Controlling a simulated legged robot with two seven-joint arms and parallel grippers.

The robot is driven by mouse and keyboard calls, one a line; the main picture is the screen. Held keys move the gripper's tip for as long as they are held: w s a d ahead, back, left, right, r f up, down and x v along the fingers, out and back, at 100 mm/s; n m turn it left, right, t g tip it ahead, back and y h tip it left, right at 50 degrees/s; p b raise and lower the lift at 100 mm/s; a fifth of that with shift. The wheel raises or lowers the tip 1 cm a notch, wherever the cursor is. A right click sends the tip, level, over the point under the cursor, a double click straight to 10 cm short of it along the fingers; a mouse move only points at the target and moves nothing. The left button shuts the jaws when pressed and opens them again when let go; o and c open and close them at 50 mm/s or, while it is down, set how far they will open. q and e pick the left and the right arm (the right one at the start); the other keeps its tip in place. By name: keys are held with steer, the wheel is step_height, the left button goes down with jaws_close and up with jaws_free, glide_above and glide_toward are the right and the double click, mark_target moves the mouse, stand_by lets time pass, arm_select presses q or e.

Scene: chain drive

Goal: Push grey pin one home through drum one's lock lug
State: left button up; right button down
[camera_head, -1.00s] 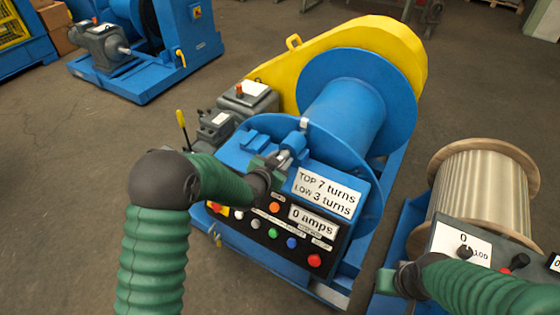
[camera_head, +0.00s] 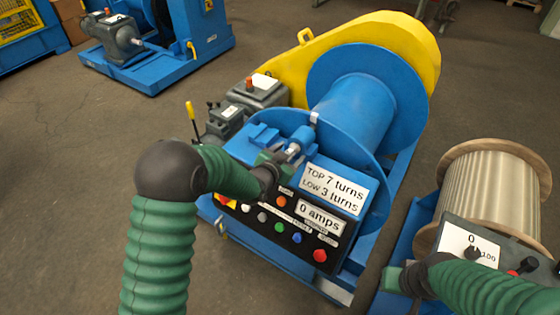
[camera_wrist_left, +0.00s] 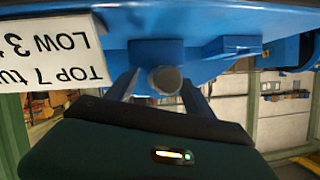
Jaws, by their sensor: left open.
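Drum one (camera_head: 352,112) is the blue drum on the blue winch. Its blue lock lug (camera_head: 303,135) stands by the near flange, above the turns label. Grey pin one (camera_head: 292,149) shows as a short grey piece at the lug, mostly hidden by my left gripper (camera_head: 279,159). In the left wrist view the pin's round grey end (camera_wrist_left: 166,80) sits between the two fingers of my left gripper (camera_wrist_left: 160,92). The fingers are apart, with visible gaps beside the pin. My right gripper (camera_head: 396,279) is by the grey control box at lower right; its fingers are unclear.
A button panel (camera_head: 288,222) with several coloured buttons lies just below the left gripper. A yellow guard (camera_head: 385,40) stands behind the drum. A wooden-flanged rope reel (camera_head: 495,190) is at the right. Open floor (camera_head: 90,190) lies to the left.

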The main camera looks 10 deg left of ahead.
arm_select(q)
steer(key=v, duration=1.5)
steer(key=shift+s, duration=0.2)
steer(key=s+a+f+n+g+y+p, duration=0.1)
steer(key=s+g, duration=0.4)
steer(key=s, duration=0.5)
steer(key=s+a+f+n+g+y+p, duration=0.2)
steer(key=s+n+g, duration=0.3)
steer(key=s, duration=0.4)
steer(key=shift+s+a+f+g+p, duration=0.3)
steer(key=shift+s+a+f+p, duration=0.1)
steer(key=shift+a+f, duration=0.25)
